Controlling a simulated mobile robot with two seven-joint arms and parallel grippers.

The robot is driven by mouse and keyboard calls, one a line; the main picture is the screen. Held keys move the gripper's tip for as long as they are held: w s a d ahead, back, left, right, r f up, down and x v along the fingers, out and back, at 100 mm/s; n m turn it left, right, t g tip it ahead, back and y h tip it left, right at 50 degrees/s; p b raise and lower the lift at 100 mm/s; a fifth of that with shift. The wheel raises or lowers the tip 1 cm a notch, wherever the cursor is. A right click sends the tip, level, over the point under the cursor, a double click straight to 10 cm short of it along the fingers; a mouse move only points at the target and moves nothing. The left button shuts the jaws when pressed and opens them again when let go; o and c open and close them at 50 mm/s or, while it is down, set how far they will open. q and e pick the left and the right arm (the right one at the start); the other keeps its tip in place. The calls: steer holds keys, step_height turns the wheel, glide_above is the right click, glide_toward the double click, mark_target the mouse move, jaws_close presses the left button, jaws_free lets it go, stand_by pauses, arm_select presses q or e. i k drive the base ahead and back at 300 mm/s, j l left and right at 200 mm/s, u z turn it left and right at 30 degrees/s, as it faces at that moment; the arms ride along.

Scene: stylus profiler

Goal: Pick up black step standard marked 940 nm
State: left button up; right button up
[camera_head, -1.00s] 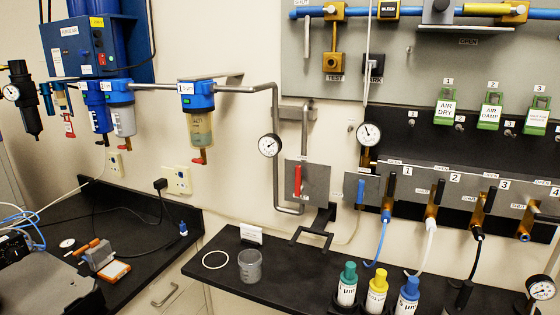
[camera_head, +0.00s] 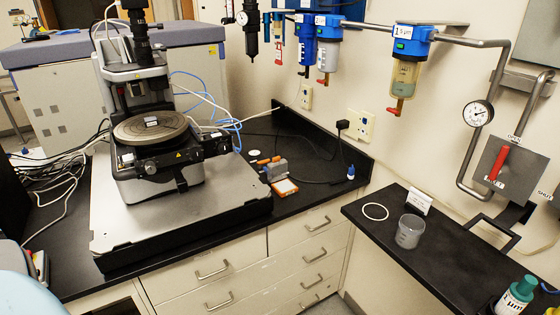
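I cannot make out a black step standard marked 940 nm; any such marking is too small to read. A small pale grey piece (camera_head: 152,121) lies on the round stage (camera_head: 135,133) of the stylus profiler (camera_head: 155,180), at the left. On the black bench right of the profiler stand a small grey block (camera_head: 277,169) and a flat orange-and-white item (camera_head: 286,187), with orange-handled things (camera_head: 266,160) beside them. I cannot tell whether any of these is the standard. Neither gripper shows in the view.
The profiler's wide grey base plate (camera_head: 215,207) fills much of the left bench. Cables (camera_head: 65,180) lie left of it. On the right bench are a clear beaker (camera_head: 409,231), a white ring (camera_head: 375,211) and a teal-capped bottle (camera_head: 517,295). A gap separates the benches.

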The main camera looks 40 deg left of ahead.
mark_target(152, 121)
steer(key=u, duration=1.95)
